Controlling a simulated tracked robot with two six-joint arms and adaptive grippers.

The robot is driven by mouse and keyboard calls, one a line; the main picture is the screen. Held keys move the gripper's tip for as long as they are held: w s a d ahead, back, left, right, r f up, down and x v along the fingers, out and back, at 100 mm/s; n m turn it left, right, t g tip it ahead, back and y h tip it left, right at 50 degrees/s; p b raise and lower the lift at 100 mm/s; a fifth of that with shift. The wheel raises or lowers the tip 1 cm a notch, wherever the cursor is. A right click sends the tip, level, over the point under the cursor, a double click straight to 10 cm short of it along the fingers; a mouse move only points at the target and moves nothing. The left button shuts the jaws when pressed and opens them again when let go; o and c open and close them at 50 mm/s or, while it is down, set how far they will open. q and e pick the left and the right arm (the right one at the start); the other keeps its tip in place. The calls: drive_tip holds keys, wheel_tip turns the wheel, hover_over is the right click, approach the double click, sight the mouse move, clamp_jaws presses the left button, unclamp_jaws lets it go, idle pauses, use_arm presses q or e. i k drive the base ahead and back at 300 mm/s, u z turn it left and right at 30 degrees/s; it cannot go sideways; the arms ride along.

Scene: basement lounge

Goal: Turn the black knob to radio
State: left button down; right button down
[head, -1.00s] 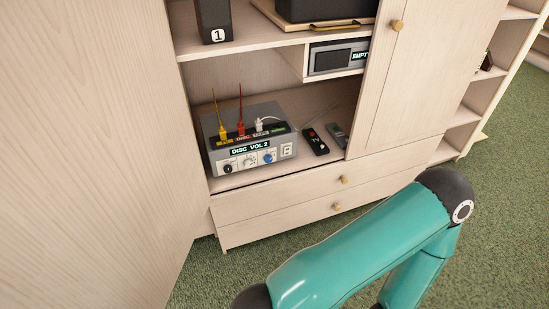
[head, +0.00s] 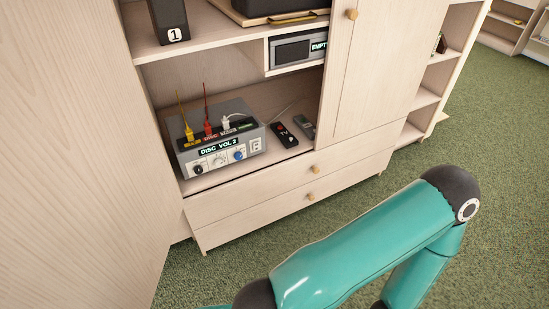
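A grey receiver box (head: 217,143) stands on the lower open shelf of a pale wood cabinet. Its front carries a black knob (head: 198,169) at the left, a white knob (head: 219,160) in the middle and a blue knob (head: 239,155) at the right. A lit display (head: 218,147) above them reads "DISC VOL 2". The marks around the knobs are too small to read. My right arm crosses the lower right, well in front of the cabinet, and its gripper is out of the picture. My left gripper is not in view.
Yellow, red and white plugs stand on top of the box. A TV remote (head: 285,135) and a grey handset (head: 304,126) lie to its right. A large wood panel (head: 70,150) fills the left side. Drawers (head: 290,178) sit below the shelf. Green carpet lies clear in front.

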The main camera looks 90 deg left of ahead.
sight(198, 170)
drive_tip(key=z, duration=0.15)
drive_tip(key=i, duration=1.7)
drive_tip(key=u, duration=1.25)
drive_tip(key=i, duration=0.15)
drive_tip(key=u, duration=1.45)
drive_tip(key=i, duration=0.25)
drive_tip(key=u, duration=2.4)
drive_tip(key=i, duration=1.05)
drive_tip(key=z, duration=0.3)
